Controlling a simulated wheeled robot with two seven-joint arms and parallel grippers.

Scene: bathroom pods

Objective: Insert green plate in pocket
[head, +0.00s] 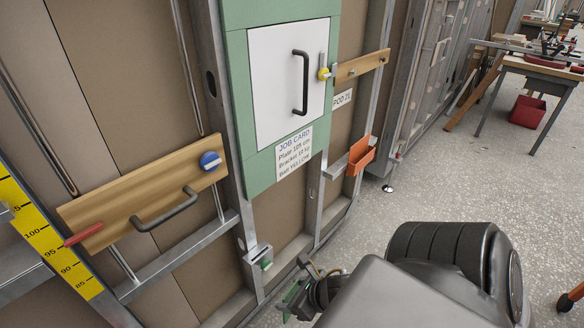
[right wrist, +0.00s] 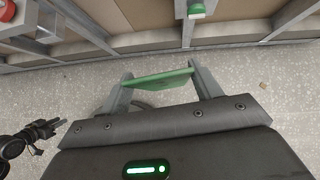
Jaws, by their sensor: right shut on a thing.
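The green plate (right wrist: 160,78) is thin and shut between the two grey fingers of my right gripper (right wrist: 158,84). It lies slightly tilted across them. In the head view the plate (head: 291,296) shows only in part beside my right gripper (head: 297,300), low in the picture. A small pale metal holder with a green part (head: 258,257), which looks like the pocket, is on the wall frame to the upper left of the plate. It also shows at the top of the right wrist view (right wrist: 196,9), apart from the plate. A dark jointed part, seemingly my left gripper (right wrist: 48,130), shows at left there; its jaws are unclear.
A wooden board (head: 145,195) with a black handle and blue knob is on the wall at left. A white door (head: 280,90) sits in a green panel. Open speckled floor lies at right.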

